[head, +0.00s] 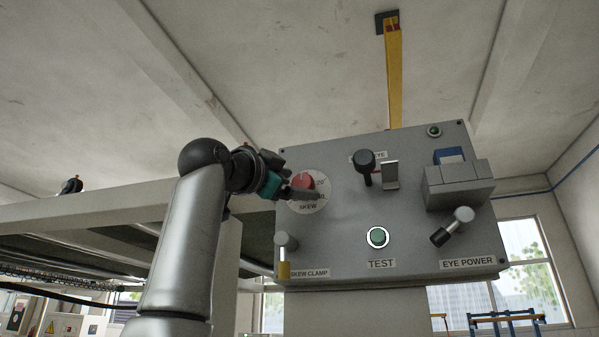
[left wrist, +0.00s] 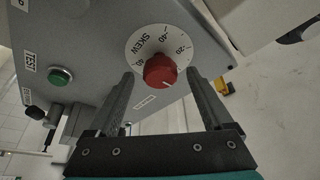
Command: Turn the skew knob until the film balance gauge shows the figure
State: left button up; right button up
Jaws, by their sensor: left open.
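The red skew knob (head: 303,182) sits on a white dial marked SKEW on the grey panel (head: 340,240). My left gripper (head: 304,192) is at the dial, partly covering the knob in the head view. In the left wrist view the knob (left wrist: 160,71) is seen beyond and between the two open fingers (left wrist: 160,95), with its white pointer line and dial figures showing. I cannot tell whether a finger touches it. No film balance gauge can be made out. My right gripper is not in view.
Below the dial is the skew clamp lever (head: 284,255). A green TEST button (head: 377,237), a black-knobbed lever (head: 364,162), an EYE POWER lever (head: 453,226) and a grey box (head: 458,184) stand out from the panel. A yellow post (head: 394,80) rises above.

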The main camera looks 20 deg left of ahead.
pick_arm(q)
jog(key=shift+w+d+r, duration=0.2)
jog(key=shift+w+r, duration=0.05)
jog(key=shift+w, duration=0.35)
jog(key=shift+w+p, duration=0.2)
jog(key=shift+p, duration=0.1)
jog(key=shift+c, duration=0.3)
grip_shut()
